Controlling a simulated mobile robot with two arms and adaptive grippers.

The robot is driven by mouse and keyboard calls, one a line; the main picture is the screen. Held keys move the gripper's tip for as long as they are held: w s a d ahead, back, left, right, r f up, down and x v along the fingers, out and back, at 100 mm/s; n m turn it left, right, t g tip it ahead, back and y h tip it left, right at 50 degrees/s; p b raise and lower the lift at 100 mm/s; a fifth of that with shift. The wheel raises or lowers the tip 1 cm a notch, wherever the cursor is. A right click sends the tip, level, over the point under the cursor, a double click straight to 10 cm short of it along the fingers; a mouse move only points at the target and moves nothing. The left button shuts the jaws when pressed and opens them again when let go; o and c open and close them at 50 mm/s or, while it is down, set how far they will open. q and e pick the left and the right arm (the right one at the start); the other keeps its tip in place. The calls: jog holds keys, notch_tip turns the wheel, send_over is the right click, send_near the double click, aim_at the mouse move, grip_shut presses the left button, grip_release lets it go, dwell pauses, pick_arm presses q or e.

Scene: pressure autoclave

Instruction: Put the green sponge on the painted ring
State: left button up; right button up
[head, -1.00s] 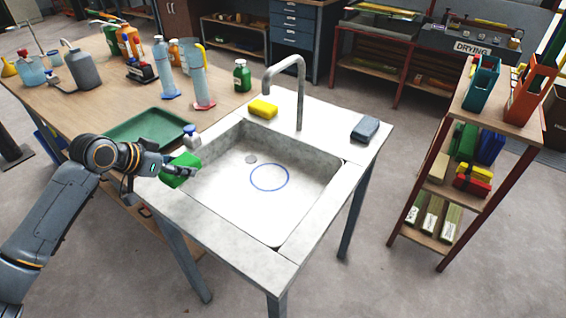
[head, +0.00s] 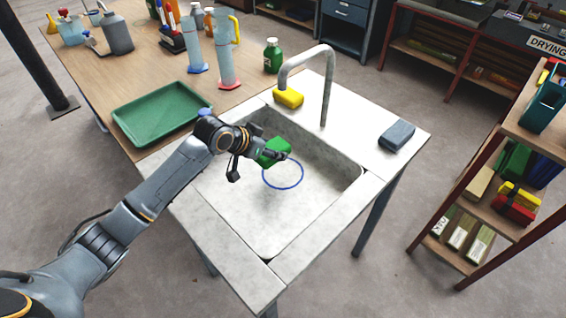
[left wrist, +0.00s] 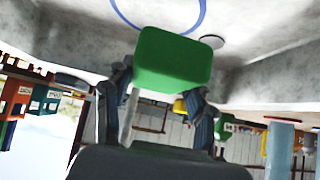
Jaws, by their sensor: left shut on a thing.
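The green sponge (head: 274,152) is held by my left gripper (head: 268,156), which is shut on it over the sink basin. The sponge also shows in the left wrist view (left wrist: 173,59), between the two fingers (left wrist: 160,100). The painted ring (head: 282,187) is a thin blue outline on the sink floor; part of it shows in the left wrist view (left wrist: 160,29). In the head view the sponge overlaps the ring's upper left edge. My right gripper is not in view.
The basin has raised walls and a pale rim (head: 231,245). A curved faucet (head: 323,90) rises behind it. A yellow sponge (head: 288,97) and a blue-grey sponge (head: 397,135) lie on the counter. A green tray (head: 163,112) lies on the wooden table at left.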

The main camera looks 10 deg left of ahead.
pick_arm(q)
jog(key=shift+w+d+f, duration=0.15)
jog(key=shift+d+f, duration=0.8)
jog(key=shift+f, duration=0.15)
jog(key=shift+d+f, duration=0.15)
jog(key=shift+f, duration=0.1)
jog(key=shift+d+f, duration=0.25)
jog(key=shift+f, duration=0.05)
jog(key=shift+d+f+p, duration=0.2)
jog(key=shift+f+p, duration=0.15)
jog(key=shift+f, duration=1.35)
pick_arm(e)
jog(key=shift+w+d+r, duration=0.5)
pick_arm(q)
jog(key=o, duration=0.9)
jog(key=shift+f, duration=0.1)
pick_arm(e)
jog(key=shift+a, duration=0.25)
